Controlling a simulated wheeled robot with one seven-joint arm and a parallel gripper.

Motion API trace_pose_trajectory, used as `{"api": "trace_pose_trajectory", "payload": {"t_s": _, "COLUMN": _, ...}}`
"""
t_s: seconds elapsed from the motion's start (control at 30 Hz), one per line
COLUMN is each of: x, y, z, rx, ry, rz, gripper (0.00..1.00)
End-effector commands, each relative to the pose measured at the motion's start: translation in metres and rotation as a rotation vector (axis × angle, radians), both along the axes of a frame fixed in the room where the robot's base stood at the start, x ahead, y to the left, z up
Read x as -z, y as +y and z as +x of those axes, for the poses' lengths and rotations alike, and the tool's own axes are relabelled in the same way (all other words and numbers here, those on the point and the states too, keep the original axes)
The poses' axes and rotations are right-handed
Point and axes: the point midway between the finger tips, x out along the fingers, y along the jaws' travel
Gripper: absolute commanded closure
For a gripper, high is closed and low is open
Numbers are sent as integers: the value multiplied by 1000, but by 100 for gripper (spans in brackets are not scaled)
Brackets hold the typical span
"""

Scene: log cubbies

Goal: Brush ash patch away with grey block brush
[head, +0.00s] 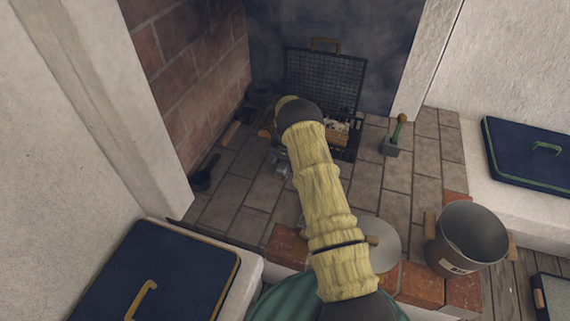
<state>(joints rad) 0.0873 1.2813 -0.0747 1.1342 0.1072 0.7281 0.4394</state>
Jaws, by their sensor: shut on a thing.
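A grey block brush (392,146) with an upright green handle stands on the brick hearth, right of my arm. My arm, in a yellow sleeve, reaches from the bottom of the view to the fireplace and ends in a dark joint. Whitish bits (338,126) show beside the arm in front of the dark grate. I cannot tell whether they are the ash patch or part of what lies there.
A dark grate (326,80) stands at the back. A shovel (205,175) and a wooden-handled tool (231,132) lie at the left wall. A bucket (468,238) and a round lid (374,250) are at the front right. Tiles right of the arm are mostly bare.

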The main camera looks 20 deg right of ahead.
Motion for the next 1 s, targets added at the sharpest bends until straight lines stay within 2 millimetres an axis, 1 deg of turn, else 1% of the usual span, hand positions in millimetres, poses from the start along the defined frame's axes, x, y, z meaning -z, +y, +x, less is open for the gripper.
{"api": "trace_pose_trajectory", "payload": {"t_s": 0.33, "x": -2, "y": 14, "z": -19, "rx": 0, "ry": 7, "rz": 2, "gripper": 75}}
{"api": "trace_pose_trajectory", "payload": {"t_s": 0.47, "x": -1, "y": 16, "z": -23, "rx": 0, "ry": 5, "rz": 1, "gripper": 75}}
{"api": "trace_pose_trajectory", "payload": {"t_s": 0.77, "x": 1, "y": 16, "z": -22, "rx": 0, "ry": 3, "rz": 1, "gripper": 75}}
{"api": "trace_pose_trajectory", "payload": {"t_s": 1.0, "x": 2, "y": 9, "z": -12, "rx": 0, "ry": 1, "rz": 1, "gripper": 75}}
